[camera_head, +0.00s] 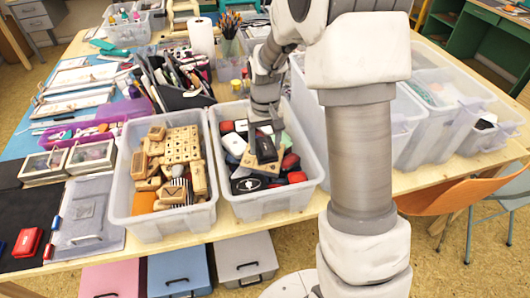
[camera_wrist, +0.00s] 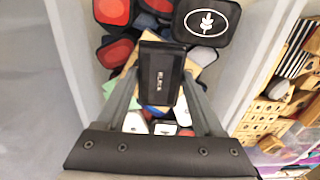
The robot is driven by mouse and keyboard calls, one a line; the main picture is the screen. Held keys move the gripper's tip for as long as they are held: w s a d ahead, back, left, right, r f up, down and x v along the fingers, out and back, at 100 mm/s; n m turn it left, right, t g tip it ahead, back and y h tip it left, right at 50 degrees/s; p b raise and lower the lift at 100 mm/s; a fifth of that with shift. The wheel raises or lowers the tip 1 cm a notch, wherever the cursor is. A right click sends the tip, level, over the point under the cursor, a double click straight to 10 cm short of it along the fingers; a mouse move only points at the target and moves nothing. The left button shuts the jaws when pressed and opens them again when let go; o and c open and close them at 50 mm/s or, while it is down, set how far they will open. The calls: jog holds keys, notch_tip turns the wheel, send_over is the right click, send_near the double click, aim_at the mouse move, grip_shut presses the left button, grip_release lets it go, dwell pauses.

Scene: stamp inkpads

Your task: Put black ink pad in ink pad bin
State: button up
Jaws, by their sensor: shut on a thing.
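The black ink pad (camera_head: 266,149) is a dark flat block. The ink pad bin (camera_head: 272,206) is a clear plastic tub holding several red, black, white and blue pads. The held pad is just above or against this heap; I cannot tell whether it touches.
A clear bin of wooden stamps (camera_head: 163,228) stands directly left of the ink pad bin. Larger clear bins (camera_head: 437,120) stand to the right, behind my arm. A pencil cup (camera_head: 231,45) and a paper roll (camera_head: 202,38) stand behind. An orange chair (camera_head: 450,197) is at front right.

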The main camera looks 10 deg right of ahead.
aim_at(265, 147)
jog(key=shift+f, duration=1.7)
jog(key=shift+f+b, duration=0.2)
jog(key=shift+b, duration=0.1)
jog(key=o, duration=1.4)
